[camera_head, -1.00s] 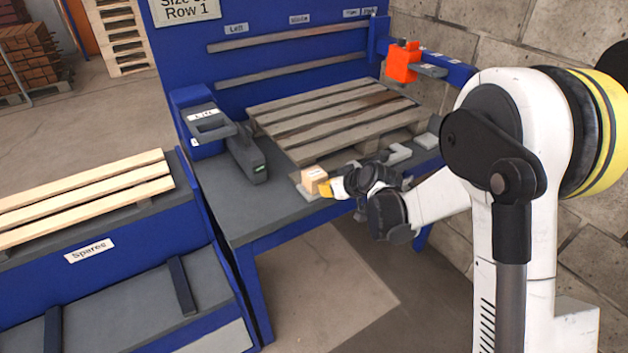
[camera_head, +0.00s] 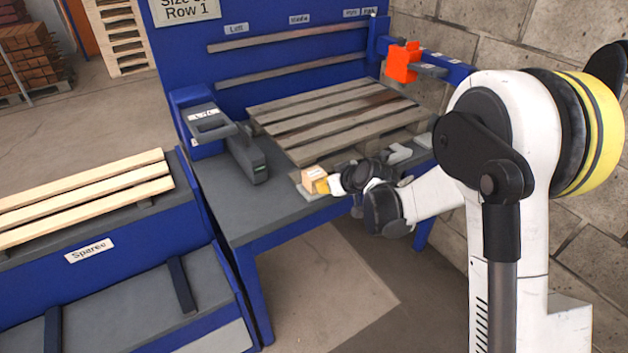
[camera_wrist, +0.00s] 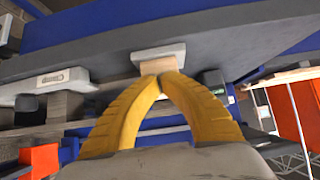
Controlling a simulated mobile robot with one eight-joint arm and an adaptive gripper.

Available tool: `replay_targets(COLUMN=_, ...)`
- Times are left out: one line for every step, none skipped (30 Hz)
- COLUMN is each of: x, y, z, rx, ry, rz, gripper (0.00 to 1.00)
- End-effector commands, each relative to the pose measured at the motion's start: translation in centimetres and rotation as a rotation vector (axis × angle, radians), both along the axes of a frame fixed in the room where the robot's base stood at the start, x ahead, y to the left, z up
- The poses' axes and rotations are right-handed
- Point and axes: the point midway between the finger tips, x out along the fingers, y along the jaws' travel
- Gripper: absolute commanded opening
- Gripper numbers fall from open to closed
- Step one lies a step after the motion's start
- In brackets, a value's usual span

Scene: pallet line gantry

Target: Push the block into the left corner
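A small tan wooden block (camera_head: 313,175) with a pale label sits at the pallet's near corner, by a light grey plate (camera_head: 306,192) on the bench. In the wrist view the block (camera_wrist: 157,66) shows just beyond my fingertips, with the light grey piece (camera_wrist: 158,51) behind it. My gripper (camera_head: 323,187) has yellow fingers, which lie against or very close to the block's near right side. In the wrist view the fingertips (camera_wrist: 160,76) come together with nothing visible between them. Exact contact is hard to tell.
A slatted pallet (camera_head: 330,112) lies on the blue bench. A dark grey clamp (camera_head: 245,155) stands left of it, and an orange part (camera_head: 403,62) is at the back right. Bare grey bench top (camera_head: 240,208) lies left of the block. A spares rack (camera_head: 90,250) stands farther left.

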Motion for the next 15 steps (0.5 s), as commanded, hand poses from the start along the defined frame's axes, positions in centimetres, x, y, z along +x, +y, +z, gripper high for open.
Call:
replay_targets(x=0.12, y=0.09, z=-0.01, rx=0.000, ry=0.000, rz=0.000, gripper=0.00)
replay_targets(x=0.18, y=0.14, z=-0.01, rx=0.000, ry=0.000, rz=0.000, gripper=0.00)
replay_targets(x=0.26, y=0.20, z=-0.01, rx=0.000, ry=0.000, rz=0.000, gripper=0.00)
replay_targets(x=0.31, y=0.25, z=-0.02, rx=0.000, ry=0.000, rz=0.000, gripper=0.00)
replay_targets(x=0.38, y=0.29, z=-0.02, rx=0.000, ry=0.000, rz=0.000, gripper=0.00)
replay_targets(x=0.46, y=0.35, z=-0.03, rx=0.000, ry=0.000, rz=0.000, gripper=0.00)
replay_targets(x=0.52, y=0.40, z=-0.03, rx=0.001, ry=0.000, rz=0.001, gripper=0.00)
replay_targets(x=0.59, y=0.44, z=-0.03, rx=0.001, ry=0.000, rz=0.001, gripper=0.00)
replay_targets(x=0.66, y=0.50, z=-0.03, rx=0.001, ry=0.000, rz=0.001, gripper=0.00)
replay_targets(x=0.72, y=0.55, z=-0.03, rx=0.001, ry=0.000, rz=0.001, gripper=0.00)
replay_targets(x=0.79, y=0.59, z=-0.03, rx=0.001, ry=0.000, rz=0.001, gripper=0.00)
replay_targets(x=0.87, y=0.66, z=-0.03, rx=0.001, ry=0.000, rz=0.001, gripper=0.00)
replay_targets(x=0.93, y=0.70, z=-0.02, rx=0.001, ry=0.000, rz=0.001, gripper=0.00)
replay_targets(x=0.99, y=0.74, z=-0.02, rx=0.001, ry=0.000, rz=0.001, gripper=0.00)
replay_targets(x=1.07, y=0.80, z=-0.01, rx=0.001, ry=0.000, rz=0.001, gripper=0.00)
